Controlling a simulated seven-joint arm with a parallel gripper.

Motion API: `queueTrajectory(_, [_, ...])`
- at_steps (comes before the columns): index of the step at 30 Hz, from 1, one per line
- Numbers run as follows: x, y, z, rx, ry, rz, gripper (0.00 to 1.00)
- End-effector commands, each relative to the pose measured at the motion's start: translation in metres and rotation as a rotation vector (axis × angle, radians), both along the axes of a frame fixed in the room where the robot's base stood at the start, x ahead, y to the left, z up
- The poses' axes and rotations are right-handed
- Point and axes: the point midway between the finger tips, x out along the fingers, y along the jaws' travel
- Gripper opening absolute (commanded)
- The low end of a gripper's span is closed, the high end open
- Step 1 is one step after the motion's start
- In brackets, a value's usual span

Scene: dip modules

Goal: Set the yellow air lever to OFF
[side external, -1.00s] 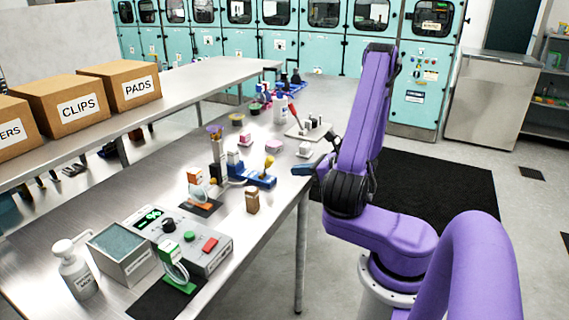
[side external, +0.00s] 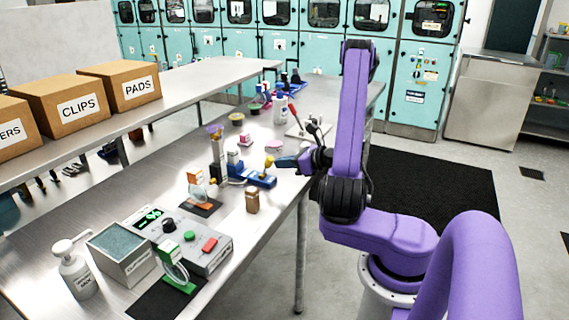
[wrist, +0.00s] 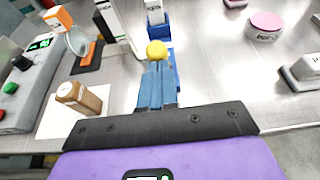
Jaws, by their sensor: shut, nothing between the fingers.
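The yellow air lever shows as a round yellow knob (wrist: 157,50) in the wrist view, just past my fingertips. It also shows in the side view as a small yellow knob (side external: 269,161) above the blue base (side external: 262,180). My gripper (wrist: 157,68) is shut and empty, its blue fingers side by side and pointing at the knob. In the side view my gripper (side external: 278,162) is at the knob's right; whether it touches cannot be told. The lever's shaft and any OFF marking are hidden or too small to read.
A brown bottle (wrist: 78,101) stands left of my fingers. A pink-lidded round tub (wrist: 264,27) and a white-grey block (wrist: 301,72) are at the right. A grey control box (side external: 200,245) sits nearer the table's front. Bare table lies right of the blue base.

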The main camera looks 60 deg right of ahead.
Motion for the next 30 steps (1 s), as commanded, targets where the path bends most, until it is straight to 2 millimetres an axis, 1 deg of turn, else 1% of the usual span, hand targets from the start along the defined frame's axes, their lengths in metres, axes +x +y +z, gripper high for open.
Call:
queueTrajectory(17, [0.009,0.000,0.010,-0.004,0.118,0.001,0.00])
queueTrajectory(27, [0.021,0.000,0.019,-0.011,0.395,0.006,0.00])
queueTrajectory(30, [0.024,0.001,0.020,-0.005,0.439,0.006,0.00])
